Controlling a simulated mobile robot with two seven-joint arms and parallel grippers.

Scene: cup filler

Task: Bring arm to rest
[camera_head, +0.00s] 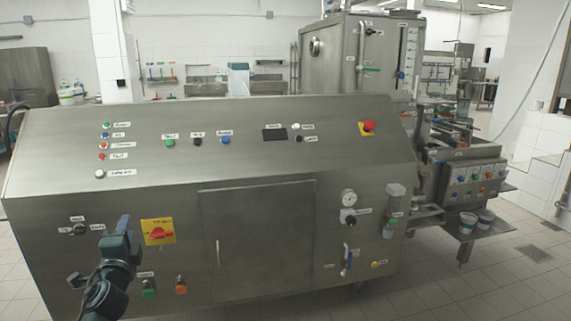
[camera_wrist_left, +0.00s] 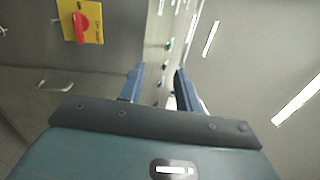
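My left gripper (camera_head: 124,226) is in front of the lower left of the steel machine's front panel in the head view, pointing up. It is just left of the yellow plate with the red rotary switch (camera_head: 158,232). In the left wrist view the two blue fingers of the left gripper (camera_wrist_left: 158,82) stand apart with nothing between them. The same red switch (camera_wrist_left: 80,27) shows at the upper left there, clear of the fingers. My right gripper is in neither view.
The steel machine (camera_head: 255,190) fills the middle, with buttons on its sloped top panel and a red emergency button (camera_head: 369,126). Green (camera_head: 149,288) and orange (camera_head: 181,286) buttons sit low near my left arm. Tiled floor is clear at lower right.

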